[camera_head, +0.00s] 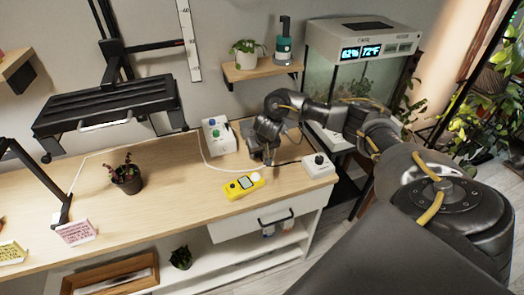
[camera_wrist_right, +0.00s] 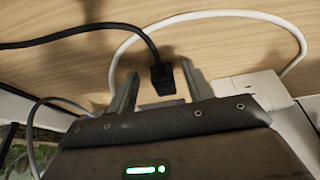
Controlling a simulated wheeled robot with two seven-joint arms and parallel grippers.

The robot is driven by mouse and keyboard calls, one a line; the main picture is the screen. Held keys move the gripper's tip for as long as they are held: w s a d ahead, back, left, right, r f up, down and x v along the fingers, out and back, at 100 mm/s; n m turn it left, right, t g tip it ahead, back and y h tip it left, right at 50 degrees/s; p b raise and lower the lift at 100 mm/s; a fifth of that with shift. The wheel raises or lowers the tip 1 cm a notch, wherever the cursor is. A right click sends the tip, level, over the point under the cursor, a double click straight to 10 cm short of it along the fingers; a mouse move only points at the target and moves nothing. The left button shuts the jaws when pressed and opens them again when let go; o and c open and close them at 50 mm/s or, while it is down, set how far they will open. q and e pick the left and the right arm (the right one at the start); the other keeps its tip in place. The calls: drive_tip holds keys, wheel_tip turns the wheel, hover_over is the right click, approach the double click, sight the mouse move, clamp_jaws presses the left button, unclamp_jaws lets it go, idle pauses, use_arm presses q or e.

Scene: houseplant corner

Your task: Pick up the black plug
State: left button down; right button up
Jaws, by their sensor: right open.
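The black plug (camera_wrist_right: 162,79) on a black cable (camera_wrist_right: 95,30) shows in the wrist view, over the wooden table top. My right gripper (camera_wrist_right: 158,70) is open, with one finger on each side of the plug. A gap shows between the plug and each finger, and I cannot tell how far below the fingertips the plug lies. In the head view my right gripper (camera_head: 268,158) points down at the back right of the table and hides the plug. My left gripper is not in view.
A white box with blue and green knobs (camera_head: 219,136) stands left of my right gripper. A white box with a black knob (camera_head: 318,165) stands right. A yellow meter (camera_head: 245,186) lies in front. A white cable (camera_wrist_right: 215,14) loops nearby. A potted plant (camera_head: 128,180) stands farther left.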

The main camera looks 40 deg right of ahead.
clamp_jaws()
drive_tip(key=shift+r, duration=0.5)
wheel_tip(320, 180, up, 3)
drive_tip(key=shift+a+f, duration=0.1)
drive_tip(key=shift+f, duration=0.1)
drive_tip(key=s+a+r+p, duration=0.6)
drive_tip(key=s+r+p, duration=0.2)
drive_tip(key=s, duration=0.4)
drive_tip(key=shift+v, duration=0.75)
